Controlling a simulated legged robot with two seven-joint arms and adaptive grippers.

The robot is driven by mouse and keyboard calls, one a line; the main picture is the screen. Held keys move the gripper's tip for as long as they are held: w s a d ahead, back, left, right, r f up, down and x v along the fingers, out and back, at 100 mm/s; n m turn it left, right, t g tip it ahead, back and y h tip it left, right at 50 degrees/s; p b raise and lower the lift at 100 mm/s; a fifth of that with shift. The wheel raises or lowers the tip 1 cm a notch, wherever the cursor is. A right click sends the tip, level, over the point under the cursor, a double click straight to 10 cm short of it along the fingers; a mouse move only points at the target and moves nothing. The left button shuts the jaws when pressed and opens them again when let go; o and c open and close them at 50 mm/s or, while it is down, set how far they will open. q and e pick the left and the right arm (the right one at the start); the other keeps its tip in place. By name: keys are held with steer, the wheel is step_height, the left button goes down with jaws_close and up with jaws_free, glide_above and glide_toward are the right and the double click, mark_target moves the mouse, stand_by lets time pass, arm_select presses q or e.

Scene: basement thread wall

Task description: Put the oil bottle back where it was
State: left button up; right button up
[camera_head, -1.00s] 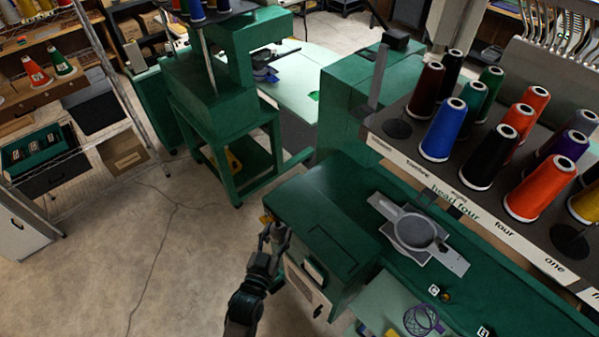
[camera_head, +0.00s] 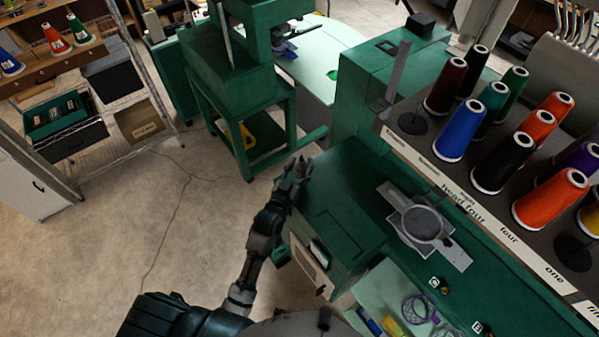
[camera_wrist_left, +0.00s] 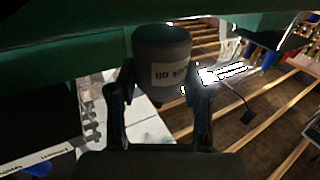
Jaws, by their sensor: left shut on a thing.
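In the head view my left gripper (camera_head: 298,172) is at the far left corner of the green machine head (camera_head: 335,205), and the small bottle shows only poorly there. I cannot tell whether the bottle touches the green surface behind it. My right gripper is not in view.
Thread cones (camera_head: 460,131) stand on the rack at the right. A grey hoop plate (camera_head: 420,222) lies on the green machine. A tray (camera_head: 375,285) with small tools is at the front. A green stand (camera_head: 245,110) and wire shelving (camera_head: 150,70) stand beyond open floor (camera_head: 130,235).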

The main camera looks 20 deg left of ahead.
mark_target(297, 176)
arm_select(q)
step_height(297, 176, down, 2)
steer(key=shift+s+a+f, duration=0.1)
steer(key=shift+s+f, duration=0.05)
steer(key=shift+f, duration=0.1)
steer(key=shift+a+f, duration=0.25)
steer(key=shift+a, duration=0.25)
steer(key=o, duration=1.1)
steer(key=shift+a+f, duration=0.1)
steer(key=shift+a, duration=0.2)
steer(key=shift+o, duration=0.4)
steer(key=shift+d, duration=0.55)
steer(key=shift+s+d, duration=0.1)
steer(key=shift+s, duration=0.2)
steer(key=s, duration=0.2)
steer(key=s+a, duration=0.1)
steer(key=s, duration=0.1)
steer(key=shift+s+b, duration=0.3)
steer(key=shift+s, duration=0.05)
steer(key=s+a, duration=0.1)
steer(key=s, duration=0.5)
steer(key=shift+s+b, duration=0.3)
steer(key=shift+b, duration=0.1)
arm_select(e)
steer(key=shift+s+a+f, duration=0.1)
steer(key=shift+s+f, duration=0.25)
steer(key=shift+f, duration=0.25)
